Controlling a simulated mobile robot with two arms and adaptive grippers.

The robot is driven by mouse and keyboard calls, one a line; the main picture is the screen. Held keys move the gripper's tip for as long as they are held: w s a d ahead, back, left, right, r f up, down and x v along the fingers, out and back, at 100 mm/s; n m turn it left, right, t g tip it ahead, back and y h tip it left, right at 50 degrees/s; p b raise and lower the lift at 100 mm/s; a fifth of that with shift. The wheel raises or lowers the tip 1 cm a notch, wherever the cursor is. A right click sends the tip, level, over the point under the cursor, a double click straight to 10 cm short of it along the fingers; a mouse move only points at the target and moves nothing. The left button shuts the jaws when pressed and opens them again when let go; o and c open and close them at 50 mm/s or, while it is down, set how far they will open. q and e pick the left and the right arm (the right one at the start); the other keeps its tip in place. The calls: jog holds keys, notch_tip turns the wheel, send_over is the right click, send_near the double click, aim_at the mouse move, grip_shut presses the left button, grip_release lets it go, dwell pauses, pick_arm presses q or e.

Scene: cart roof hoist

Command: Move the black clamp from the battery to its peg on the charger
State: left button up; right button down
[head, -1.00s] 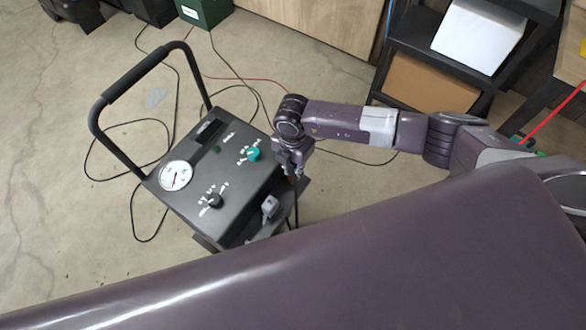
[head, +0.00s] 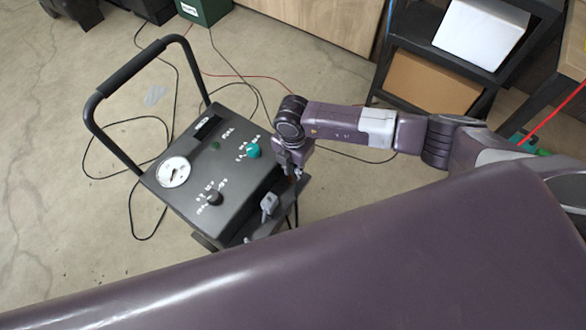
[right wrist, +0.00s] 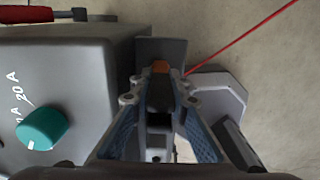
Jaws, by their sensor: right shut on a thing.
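The charger (head: 190,190) is a dark cart with a sloped panel, a gauge, a teal knob and a black knob. My right gripper (head: 294,172) is low beside the charger's right edge. In the right wrist view, my right gripper (right wrist: 160,98) is shut on the black clamp (right wrist: 158,92), a dark piece between the blue-padded fingers with an orange part just beyond it. The charger's panel and teal knob (right wrist: 42,124) show to its left. I cannot make out the peg or whether the clamp touches it. The battery is not identifiable. My left gripper is not in view.
The charger's tall handle (head: 137,66) rises at its left. Black cables (head: 143,121) loop on the floor. A grey part (head: 269,204) sits at the charger's near right side. A red piece (right wrist: 25,14) lies beyond the panel. A shelf with boxes (head: 480,38) stands behind my right arm.

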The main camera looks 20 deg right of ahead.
jog(key=shift+f+b, duration=0.3)
jog(key=shift+f, duration=0.2)
jog(key=c, duration=1.8)
grip_release()
jog(key=shift+r, duration=0.1)
jog(key=shift+o, duration=0.2)
jog(key=shift+r, duration=0.15)
jog(key=shift+w+r, duration=0.15)
jog(key=shift+r, duration=0.15)
jog(key=r, duration=1.1)
jog(key=shift+s, duration=0.2)
jog(key=shift+d, duration=0.1)
